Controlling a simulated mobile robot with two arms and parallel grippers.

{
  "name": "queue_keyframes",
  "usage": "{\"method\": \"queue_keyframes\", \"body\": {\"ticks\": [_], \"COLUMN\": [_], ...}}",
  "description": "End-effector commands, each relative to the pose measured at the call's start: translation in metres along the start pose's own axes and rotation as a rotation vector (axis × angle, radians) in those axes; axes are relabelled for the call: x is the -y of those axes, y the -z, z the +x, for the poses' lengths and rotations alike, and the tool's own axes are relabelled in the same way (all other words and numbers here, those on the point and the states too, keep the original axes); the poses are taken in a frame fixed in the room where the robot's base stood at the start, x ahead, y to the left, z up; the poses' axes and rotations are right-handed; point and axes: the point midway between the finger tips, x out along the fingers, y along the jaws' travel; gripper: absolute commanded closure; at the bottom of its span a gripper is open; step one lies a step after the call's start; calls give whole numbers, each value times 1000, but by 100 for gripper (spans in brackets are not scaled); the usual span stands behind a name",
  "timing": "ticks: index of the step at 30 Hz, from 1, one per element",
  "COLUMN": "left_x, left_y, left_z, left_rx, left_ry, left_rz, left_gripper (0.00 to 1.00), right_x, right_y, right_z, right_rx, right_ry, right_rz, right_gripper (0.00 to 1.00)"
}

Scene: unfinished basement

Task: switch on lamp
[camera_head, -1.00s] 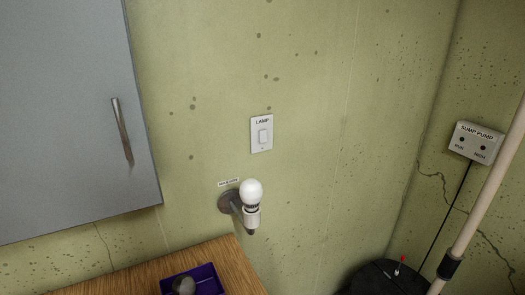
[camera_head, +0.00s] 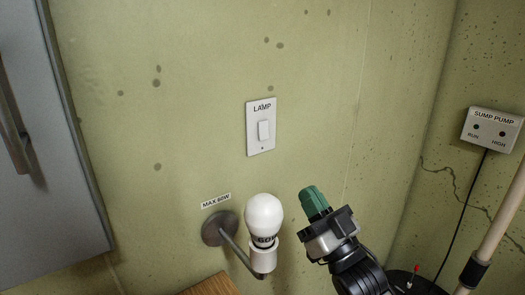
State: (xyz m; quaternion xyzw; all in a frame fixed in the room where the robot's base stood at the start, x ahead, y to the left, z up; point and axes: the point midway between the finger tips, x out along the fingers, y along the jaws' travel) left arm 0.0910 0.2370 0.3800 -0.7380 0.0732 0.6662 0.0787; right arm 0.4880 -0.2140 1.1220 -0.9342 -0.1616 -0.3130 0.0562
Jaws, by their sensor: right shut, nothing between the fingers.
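The white switch plate (camera_head: 260,143) marked LAMP is on the green wall, with a pale rocker (camera_head: 263,130) in its middle. The lamp is a white bulb (camera_head: 263,216) in a socket on a bent arm from a round wall mount (camera_head: 219,228). The bulb looks unlit. My right gripper (camera_head: 313,197) comes in from the lower right, shut and empty, with green fingertips pointing up. It is below and to the right of the switch plate, and right of the bulb, apart from both in the picture. My left gripper is not in view.
A grey cabinet (camera_head: 60,170) with a metal handle hangs at the left. A wooden surface edge (camera_head: 211,286) shows at the bottom. A SUMP PUMP box (camera_head: 491,129), its cable and a pale pipe (camera_head: 499,225) are at the right. The wall around the switch is clear.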

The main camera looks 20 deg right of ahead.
Motion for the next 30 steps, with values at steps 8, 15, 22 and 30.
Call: {"method": "queue_keyframes", "body": {"ticks": [8,15,22,30], "left_x": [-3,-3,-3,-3], "left_y": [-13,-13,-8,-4], "left_z": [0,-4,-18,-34], "left_rx": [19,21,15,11], "left_ry": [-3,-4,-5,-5], "left_rz": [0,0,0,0], "left_gripper": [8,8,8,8], "right_x": [2,2,2,3], "right_y": [7,7,11,8], "right_z": [1,10,53,108], "right_rx": [-16,-17,-19,-15], "right_ry": [7,6,6,6], "right_rz": [0,0,0,0], "right_gripper": [100,100,100,100]}}
